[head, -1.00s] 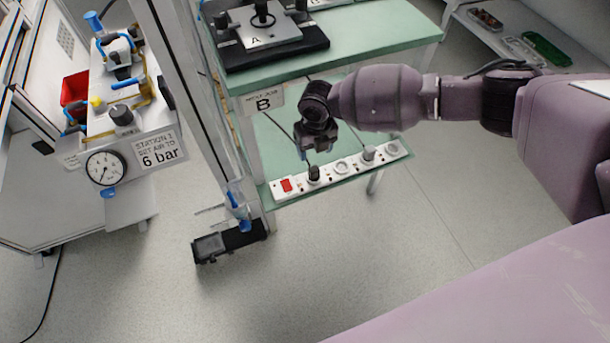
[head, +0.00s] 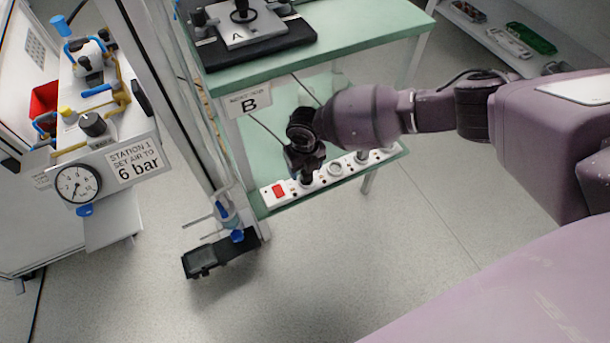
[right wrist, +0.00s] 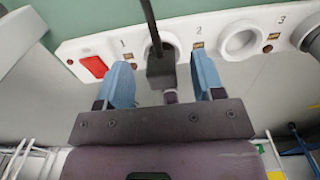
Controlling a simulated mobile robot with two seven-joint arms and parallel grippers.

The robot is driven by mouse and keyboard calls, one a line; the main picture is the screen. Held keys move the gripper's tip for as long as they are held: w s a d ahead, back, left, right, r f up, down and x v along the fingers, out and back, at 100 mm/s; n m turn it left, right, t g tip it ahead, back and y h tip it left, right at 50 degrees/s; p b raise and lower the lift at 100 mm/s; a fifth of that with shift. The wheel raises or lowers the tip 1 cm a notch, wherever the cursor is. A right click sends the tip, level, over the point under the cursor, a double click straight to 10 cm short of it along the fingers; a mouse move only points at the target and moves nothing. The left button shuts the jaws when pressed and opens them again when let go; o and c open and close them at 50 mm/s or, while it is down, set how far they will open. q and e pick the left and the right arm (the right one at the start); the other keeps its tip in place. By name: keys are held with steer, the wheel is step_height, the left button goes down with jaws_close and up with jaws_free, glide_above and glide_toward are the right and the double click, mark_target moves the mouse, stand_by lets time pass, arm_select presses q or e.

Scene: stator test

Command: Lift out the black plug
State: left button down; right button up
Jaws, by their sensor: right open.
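The black plug (right wrist: 160,68) sits in the socket marked 1 of the white power strip (right wrist: 280,15), with its cord rising from it in the right wrist view. In the head view the plug (head: 306,181) is mostly covered by my gripper. My right gripper (right wrist: 163,78) is open, with one blue finger on each side of the plug and a visible gap to each. In the head view my right gripper (head: 305,168) is just above the strip. My left gripper is not in view.
A red switch (head: 279,190) is at the strip's left end, and a grey plug (head: 361,157) stands further right. The green upper shelf (head: 350,35) is above the strip. A gauge panel (head: 130,165) stands at left.

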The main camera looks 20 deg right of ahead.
step_height(320, 180, down, 2)
steer(key=shift+f, duration=0.15)
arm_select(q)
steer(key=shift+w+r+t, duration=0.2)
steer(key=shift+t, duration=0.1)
arm_select(e)
steer(key=c, duration=1)
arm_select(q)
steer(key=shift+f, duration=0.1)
arm_select(e)
steer(key=shift+r, duration=0.25)
